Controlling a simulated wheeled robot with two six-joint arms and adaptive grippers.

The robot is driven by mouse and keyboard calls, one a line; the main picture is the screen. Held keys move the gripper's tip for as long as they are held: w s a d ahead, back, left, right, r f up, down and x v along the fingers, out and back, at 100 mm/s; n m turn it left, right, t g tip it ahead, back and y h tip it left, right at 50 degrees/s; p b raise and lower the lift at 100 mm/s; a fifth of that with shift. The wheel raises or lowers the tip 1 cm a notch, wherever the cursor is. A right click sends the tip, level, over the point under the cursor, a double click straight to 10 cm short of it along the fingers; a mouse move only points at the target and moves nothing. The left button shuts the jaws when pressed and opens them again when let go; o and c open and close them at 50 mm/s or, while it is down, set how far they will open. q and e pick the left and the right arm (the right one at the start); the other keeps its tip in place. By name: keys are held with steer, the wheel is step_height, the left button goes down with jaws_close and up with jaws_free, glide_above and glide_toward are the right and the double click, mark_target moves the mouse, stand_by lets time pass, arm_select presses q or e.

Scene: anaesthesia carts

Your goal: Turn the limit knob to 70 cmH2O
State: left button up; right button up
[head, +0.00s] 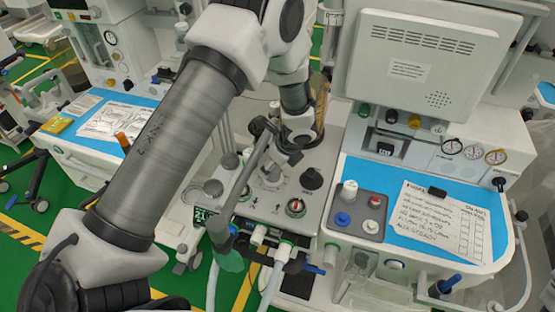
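A grey control panel (285,228) on the middle cart carries several knobs. A round black knob (311,179) sits at its right. A dial with a dark centre and red and green marks (296,207) sits nearer the front edge. I cannot read a scale or see which one is marked as the limit knob. My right gripper is not in view.
A slanted grey bar (247,165) and hoses (272,285) stand at the panel's front left. Right is a blue work surface (408,185) with a paper sheet (440,222) and a grey tray (358,228). A monitor (415,75) rises behind.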

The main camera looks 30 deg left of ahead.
arm_select(q)
steer(key=v, duration=1.1)
steer(key=shift+r, duration=0.15)
